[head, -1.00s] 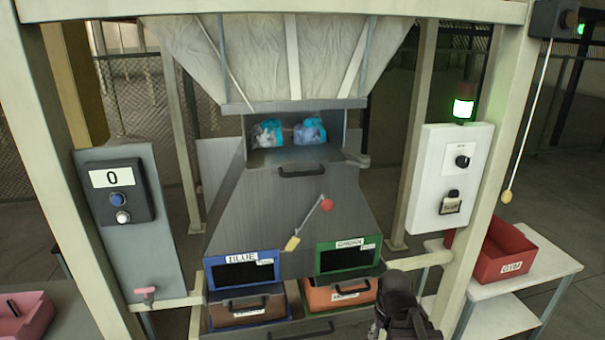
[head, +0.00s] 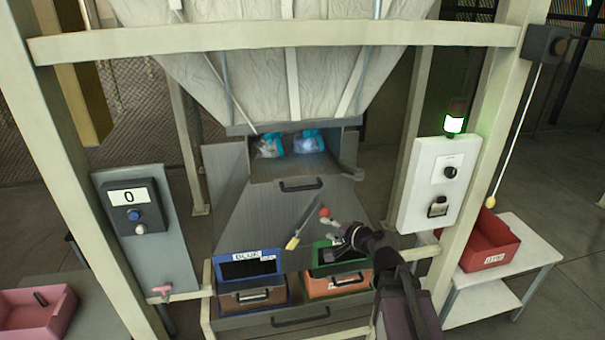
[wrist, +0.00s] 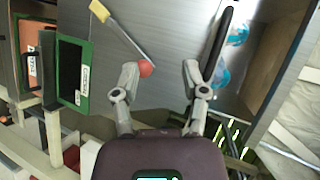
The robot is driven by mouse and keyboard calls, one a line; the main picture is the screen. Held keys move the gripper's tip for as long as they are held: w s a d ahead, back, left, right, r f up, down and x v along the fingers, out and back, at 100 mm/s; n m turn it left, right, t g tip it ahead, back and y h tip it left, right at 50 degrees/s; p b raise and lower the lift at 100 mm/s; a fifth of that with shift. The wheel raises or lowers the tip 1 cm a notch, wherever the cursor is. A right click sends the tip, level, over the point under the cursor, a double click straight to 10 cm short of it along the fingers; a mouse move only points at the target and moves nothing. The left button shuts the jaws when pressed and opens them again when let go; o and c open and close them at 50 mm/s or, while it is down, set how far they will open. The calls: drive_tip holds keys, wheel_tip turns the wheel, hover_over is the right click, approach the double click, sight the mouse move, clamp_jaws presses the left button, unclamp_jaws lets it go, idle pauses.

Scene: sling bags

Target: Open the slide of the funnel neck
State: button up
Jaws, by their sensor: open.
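The funnel (head: 280,75) narrows to a neck, whose open front shows bags (head: 308,142) with blue parts inside. Below that opening is a grey front plate (head: 270,200) with a dark bar handle (head: 301,184); I cannot tell for sure whether this is the slide. My gripper (head: 336,234) is open and empty, in front of the plate's lower right, below the handle. In the wrist view the open fingers (wrist: 160,76) point at the plate. The handle (wrist: 222,42) stands beyond the right finger, outside the gap. A red knob (wrist: 145,68) shows near the left fingertip; contact is unclear.
A lever with a yellow end (head: 292,243) carries the red knob, close to my gripper. Blue (head: 222,272) and green (head: 316,258) framed bins sit below. A control box (head: 438,185) and frame post stand right. A red tray (head: 490,245) rests on a side table.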

sight(304, 189)
wheel_tip(304, 189, up, 7)
drive_tip(key=w+m+t+p, duration=0.2)
drive_tip(key=m, duration=0.1)
drive_tip(key=shift+d+m+t, duration=0.15)
drive_tip(key=shift+m+t, duration=0.15)
drive_tip(key=shift+t, duration=0.1)
drive_tip(key=shift+w, duration=0.2)
drive_tip(key=b+x, duration=0.1)
drive_tip(key=x, duration=0.5)
drive_tip(key=b+x, duration=0.1)
drive_tip(key=x, duration=0.6)
drive_tip(key=shift+w+a+r, duration=0.15)
drive_tip(key=shift+a, duration=0.25)
clamp_jaws()
